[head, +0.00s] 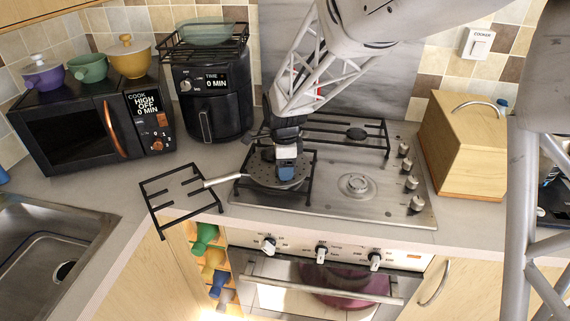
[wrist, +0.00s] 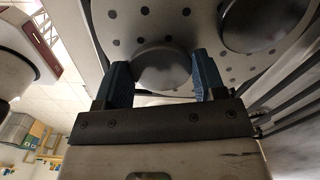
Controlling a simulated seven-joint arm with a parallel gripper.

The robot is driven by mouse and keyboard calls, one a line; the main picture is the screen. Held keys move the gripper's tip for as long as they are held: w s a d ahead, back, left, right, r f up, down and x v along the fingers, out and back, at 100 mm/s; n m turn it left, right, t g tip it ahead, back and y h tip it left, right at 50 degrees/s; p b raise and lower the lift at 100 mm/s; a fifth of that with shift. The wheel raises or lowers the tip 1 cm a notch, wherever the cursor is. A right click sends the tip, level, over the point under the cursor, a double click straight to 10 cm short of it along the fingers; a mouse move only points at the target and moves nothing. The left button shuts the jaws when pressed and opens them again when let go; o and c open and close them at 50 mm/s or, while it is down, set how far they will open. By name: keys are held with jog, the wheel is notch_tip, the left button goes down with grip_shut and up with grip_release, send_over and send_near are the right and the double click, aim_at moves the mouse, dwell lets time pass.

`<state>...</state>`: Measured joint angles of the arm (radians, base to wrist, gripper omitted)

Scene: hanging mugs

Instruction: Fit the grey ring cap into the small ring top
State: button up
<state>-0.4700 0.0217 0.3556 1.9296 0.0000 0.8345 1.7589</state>
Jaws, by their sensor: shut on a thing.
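My gripper (head: 286,174) is over the perforated plate (head: 258,176) on the front left of the hob. In the wrist view its blue fingers (wrist: 158,82) are shut on a round grey ring cap (wrist: 163,68). The cap is close to the plate's holed surface; I cannot tell whether it touches. The gripper hides the cap in the head view. A second round dark cap (wrist: 265,22) shows beside it in the wrist view. A bare burner ring (head: 357,186) is at the front right of the hob, apart from my gripper. I cannot tell for sure that it is the small ring top.
A pan support (head: 180,195) lies on the counter left of the hob, under the plate's handle (head: 224,181). Knobs (head: 411,183) line the hob's right side. An air fryer (head: 212,105) stands behind left, a bread box (head: 466,150) right.

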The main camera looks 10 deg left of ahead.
jog(key=shift+f, duration=0.15)
jog(key=o, duration=1.1)
jog(key=shift+r, duration=3.85)
jog(key=shift+d, duration=0.1)
jog(key=shift+s+d+r, duration=0.1)
jog(key=shift+d+r, duration=0.05)
jog(key=shift+d, duration=0.05)
jog(key=s+d+r+n, duration=0.2)
jog(key=s+d+r, duration=0.1)
jog(key=d, duration=0.2)
jog(key=s+d+r+n, duration=0.2)
jog(key=s+d, duration=0.1)
jog(key=d, duration=0.3)
jog(key=s+d+n+t, duration=0.1)
jog(key=s+d+n, duration=0.2)
jog(key=s+d, duration=0.3)
jog(key=s+d+r+n, duration=0.1)
jog(key=s+d+n, duration=0.3)
jog(key=s+d, duration=0.3)
jog(key=s+d+n+t, duration=0.1)
jog(key=s+d+n, duration=0.2)
jog(key=s+d, duration=0.3)
jog(key=shift+s+d+r+n+t, duration=0.1)
jog(key=shift+s+n+t, duration=0.05)
jog(key=shift+s, duration=1.2)
jog(key=shift+s+d+r+n+t, duration=0.1)
jog(key=shift+s+n+t, duration=0.05)
jog(key=shift+s, duration=1.15)
